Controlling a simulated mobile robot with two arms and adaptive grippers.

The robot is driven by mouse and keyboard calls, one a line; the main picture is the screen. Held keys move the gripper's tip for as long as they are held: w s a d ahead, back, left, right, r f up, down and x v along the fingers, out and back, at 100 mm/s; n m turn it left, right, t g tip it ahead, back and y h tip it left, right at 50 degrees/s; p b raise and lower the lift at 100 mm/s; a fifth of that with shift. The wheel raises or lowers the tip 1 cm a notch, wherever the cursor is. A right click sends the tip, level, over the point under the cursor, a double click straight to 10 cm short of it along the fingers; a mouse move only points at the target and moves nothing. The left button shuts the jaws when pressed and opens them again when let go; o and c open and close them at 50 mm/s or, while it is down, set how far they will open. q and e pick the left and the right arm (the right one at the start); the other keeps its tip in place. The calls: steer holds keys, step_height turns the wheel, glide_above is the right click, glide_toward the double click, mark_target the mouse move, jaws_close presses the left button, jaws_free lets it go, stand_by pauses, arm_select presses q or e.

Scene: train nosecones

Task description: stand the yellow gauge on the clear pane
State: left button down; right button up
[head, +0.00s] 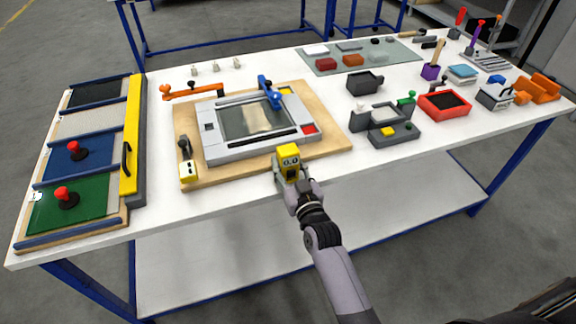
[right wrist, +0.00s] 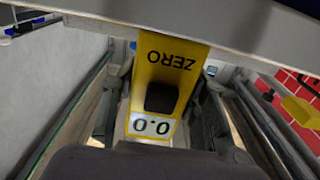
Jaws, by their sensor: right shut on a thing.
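The yellow gauge (head: 288,152) is held in my right gripper (head: 291,172) near the front edge of the wooden board. In the right wrist view the gauge (right wrist: 172,62) sits between the two fingers, showing ZERO, a black button and a 0.0 display, upside down in the picture. The right gripper is shut on it. The clear pane (head: 235,123) lies inside a light grey frame (head: 218,152) on the board, beyond the gauge and to its left. The gauge is apart from the pane. My left gripper is in neither view.
A blue clamp (head: 270,97) stands at the frame's back edge, and a red block (head: 309,129) is at its front right corner. A small black-handled device (head: 187,168) stands on the board (head: 335,125) at left. Panels with red knobs (head: 66,196) lie further left.

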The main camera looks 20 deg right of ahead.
steer(key=shift+f, duration=0.1)
steer(key=o, duration=1.3)
steer(key=shift+f, duration=0.1)
steer(key=shift+f+b, duration=0.1)
steer(key=shift+b, duration=0.3)
steer(key=s+b, duration=0.1)
steer(key=s, duration=0.4)
steer(key=s+b, duration=0.1)
steer(key=s, duration=0.5)
steer(key=s+b, duration=0.1)
steer(key=s, duration=0.5)
steer(key=shift+s+d, duration=0.2)
steer(key=shift+d, duration=0.1)
